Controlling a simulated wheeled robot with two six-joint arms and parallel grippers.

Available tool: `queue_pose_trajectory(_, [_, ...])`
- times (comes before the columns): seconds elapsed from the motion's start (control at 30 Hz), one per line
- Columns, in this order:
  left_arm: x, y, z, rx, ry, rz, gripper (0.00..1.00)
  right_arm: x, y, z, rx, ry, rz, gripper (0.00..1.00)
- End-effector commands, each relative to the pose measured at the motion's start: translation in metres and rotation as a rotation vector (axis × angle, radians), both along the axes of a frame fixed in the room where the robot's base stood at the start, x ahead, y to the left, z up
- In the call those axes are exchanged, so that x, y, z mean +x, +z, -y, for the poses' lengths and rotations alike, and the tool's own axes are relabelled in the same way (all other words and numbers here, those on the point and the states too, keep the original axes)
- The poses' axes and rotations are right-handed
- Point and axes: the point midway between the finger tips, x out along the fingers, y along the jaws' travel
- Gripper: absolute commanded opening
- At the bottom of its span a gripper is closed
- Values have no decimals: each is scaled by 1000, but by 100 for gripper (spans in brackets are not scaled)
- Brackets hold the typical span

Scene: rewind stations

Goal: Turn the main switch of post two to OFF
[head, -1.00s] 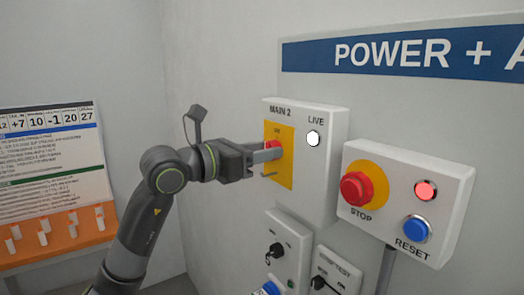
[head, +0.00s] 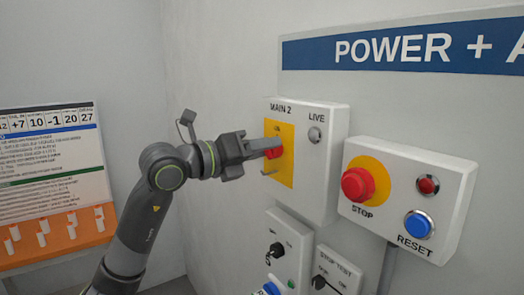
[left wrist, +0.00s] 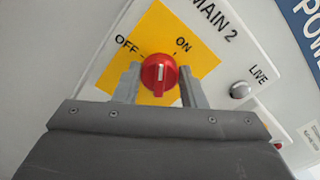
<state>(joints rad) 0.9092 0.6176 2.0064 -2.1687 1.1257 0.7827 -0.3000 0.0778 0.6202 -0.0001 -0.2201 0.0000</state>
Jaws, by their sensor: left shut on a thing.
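The main switch of post two is a red rotary knob (left wrist: 158,74) on a yellow plate (left wrist: 205,62), on the white box marked MAIN 2 (head: 318,180). In the left wrist view its white mark runs up and down the picture, between the OFF label on the left and the ON label on the right. My left gripper (head: 272,148) is shut on the knob, with one finger on each side of it. The LIVE lamp (head: 315,134) is grey and unlit; it also shows in the left wrist view (left wrist: 240,90). My right gripper is not in view.
A box with a red STOP button (head: 357,184), a dark red lamp (head: 428,186) and a blue RESET button (head: 418,225) is right of the switch. An orange rack (head: 52,243) stands at the left.

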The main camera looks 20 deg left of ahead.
Motion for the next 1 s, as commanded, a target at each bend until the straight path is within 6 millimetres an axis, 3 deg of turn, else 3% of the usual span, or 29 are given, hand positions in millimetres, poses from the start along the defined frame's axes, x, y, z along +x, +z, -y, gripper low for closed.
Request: queue_pose_trajectory(1.0, [1, -2, -2, -683, 1, -534, 14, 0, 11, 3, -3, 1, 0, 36])
